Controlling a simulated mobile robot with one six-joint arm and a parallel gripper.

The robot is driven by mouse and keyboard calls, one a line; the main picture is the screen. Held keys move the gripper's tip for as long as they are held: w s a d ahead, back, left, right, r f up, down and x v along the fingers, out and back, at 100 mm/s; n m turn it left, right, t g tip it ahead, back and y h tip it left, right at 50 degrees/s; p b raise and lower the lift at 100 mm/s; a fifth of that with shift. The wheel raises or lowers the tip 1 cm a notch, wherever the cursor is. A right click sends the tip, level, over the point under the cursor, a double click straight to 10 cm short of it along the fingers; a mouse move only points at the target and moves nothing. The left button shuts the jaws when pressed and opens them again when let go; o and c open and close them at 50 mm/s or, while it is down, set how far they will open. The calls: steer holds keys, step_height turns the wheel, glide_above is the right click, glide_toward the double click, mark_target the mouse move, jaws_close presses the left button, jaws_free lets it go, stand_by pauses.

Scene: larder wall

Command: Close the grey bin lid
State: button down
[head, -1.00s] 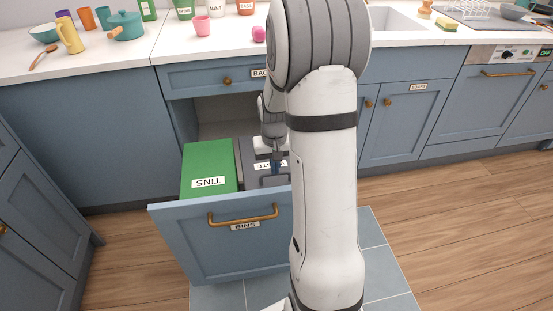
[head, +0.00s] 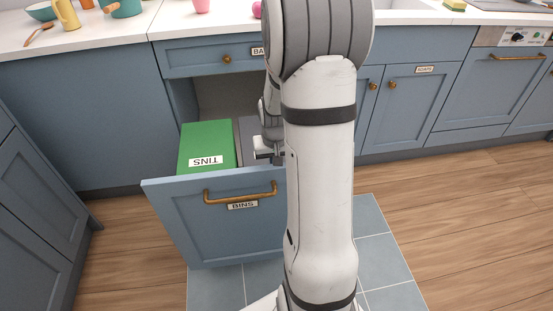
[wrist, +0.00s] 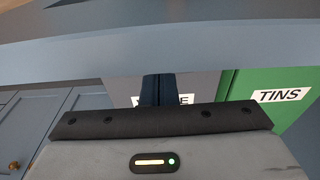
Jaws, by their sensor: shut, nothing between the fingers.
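The grey bin lid (head: 247,129) shows as a narrow strip beside the green TINS bin (head: 206,146) in the open drawer. It looks flat, about level with the green lid, but my arm hides most of it. In the wrist view the grey lid (wrist: 195,84) carries a white label partly covered by my fingers. My gripper (wrist: 158,88) is shut and empty, over the grey lid near the drawer front. I cannot tell whether the fingertips touch the lid.
The blue drawer front (head: 225,228) with its brass handle (head: 240,196) stands pulled out below the worktop. Its top edge (wrist: 160,55) crosses the wrist view close to my fingers. Tiled floor (head: 215,287) lies in front.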

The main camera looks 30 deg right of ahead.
steer(key=shift+s+a+f, duration=0.15)
steer(key=shift+s+f, duration=0.25)
steer(key=shift+f, duration=0.1)
step_height(320, 180, up, 15)
steer(key=s+a+p, duration=0.1)
steer(key=s+p, duration=0.1)
steer(key=p, duration=0.4)
steer(key=s+a+r+n+p, duration=0.1)
steer(key=s+a+r+p, duration=0.3)
steer(key=r, duration=0.4)
steer(key=s+a+r+n+p, duration=0.1)
steer(key=s+a+r+p, duration=0.4)
steer(key=r+p, duration=0.2)
steer(key=s+a+r+n+t+p, duration=0.1)
steer(key=s+a+r+p, duration=0.3)
steer(key=r, duration=0.5)
steer(key=shift+s+a+r+n+y+p, duration=0.25)
steer(key=shift+a+n+p, duration=0.35)
steer(key=shift+p, duration=0.35)
